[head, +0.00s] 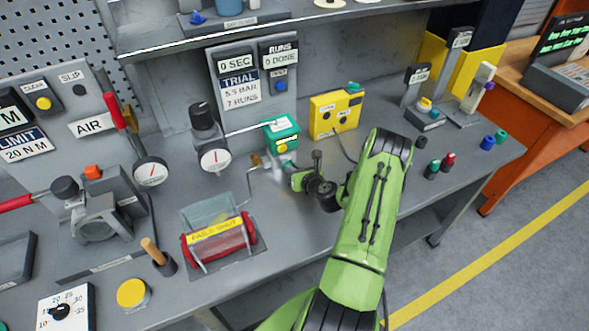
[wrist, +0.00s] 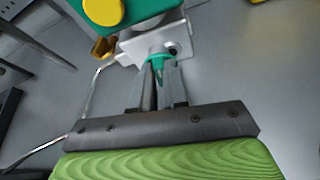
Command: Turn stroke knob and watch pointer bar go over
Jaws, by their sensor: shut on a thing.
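The valve actuator (head: 281,132) is a teal-green box with a yellow round part, standing mid-bench in the head view. A thin pale bar, apparently the pointer bar (head: 276,123), lies across its top. In the wrist view the actuator's green body (wrist: 65,12) and yellow round part (wrist: 103,10) fill the top left. The small teal stroke knob (wrist: 157,58) sits below a pale block there. My gripper (wrist: 160,72) is shut on this knob, a finger on each side. In the head view my gripper (head: 290,180) is just below the actuator, and the knob is hidden.
A bent pipe runs left of the actuator. A pressure gauge (head: 215,158) and a red roller unit with a yellow label (head: 215,231) stand to the left. A yellow box (head: 335,113) stands behind my arm. Small coloured knobs (head: 448,160) stand to the right.

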